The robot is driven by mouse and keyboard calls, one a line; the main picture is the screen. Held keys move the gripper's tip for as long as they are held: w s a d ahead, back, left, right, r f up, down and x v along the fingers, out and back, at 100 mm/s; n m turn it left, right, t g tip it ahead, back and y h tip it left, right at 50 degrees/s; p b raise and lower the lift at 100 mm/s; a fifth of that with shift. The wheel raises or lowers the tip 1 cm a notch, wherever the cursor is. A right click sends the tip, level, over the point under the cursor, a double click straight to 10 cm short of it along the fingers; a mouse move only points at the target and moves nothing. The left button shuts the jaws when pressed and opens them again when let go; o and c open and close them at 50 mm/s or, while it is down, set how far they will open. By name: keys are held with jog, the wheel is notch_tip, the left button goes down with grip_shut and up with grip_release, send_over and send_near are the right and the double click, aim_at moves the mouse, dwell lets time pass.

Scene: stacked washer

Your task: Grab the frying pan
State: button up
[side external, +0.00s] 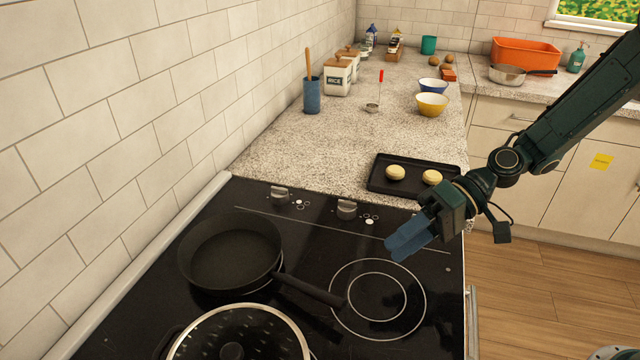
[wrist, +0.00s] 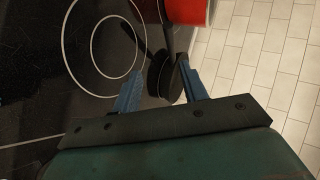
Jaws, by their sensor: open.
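The black frying pan (side external: 228,252) sits upright on the left part of the black cooktop in the side external view. Its handle (side external: 318,291) points right, reaching the edge of a ringed burner. My gripper (side external: 408,238) is open and empty above the cooktop's right part, right of the handle and apart from it. In the wrist view, the blue fingers of my gripper (wrist: 158,68) stand apart. The dark pan (wrist: 167,82) appears beyond and between them, partly hidden by the right finger. Its handle (wrist: 145,42) runs up and left.
A glass-lidded pot (side external: 240,335) stands close beside the pan. A red vessel (wrist: 188,10) shows at the wrist view's top. A black tray (side external: 412,188) with two pale rounds lies behind the cooktop. The tiled wall (side external: 110,120) bounds the left. The ringed burner (side external: 378,303) is empty.

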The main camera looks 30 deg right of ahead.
jog(key=shift+w+a+f+m+t+y, duration=0.25)
jog(key=shift+w+f+m+y, duration=0.35)
jog(key=shift+m+y, duration=0.1)
jog(key=shift+w+a+f+m+t+y, duration=0.25)
jog(key=shift+w+f+m+y, duration=0.35)
jog(key=shift+y, duration=0.1)
jog(key=shift+x, duration=4.25)
jog(key=shift+a, duration=0.15)
jog(key=shift+w+x, duration=0.1)
jog(key=shift+x, duration=1.15)
jog(key=shift+w+x, duration=0.15)
jog(key=shift+x, duration=1.1)
jog(key=shift+r, duration=0.1)
grip_shut()
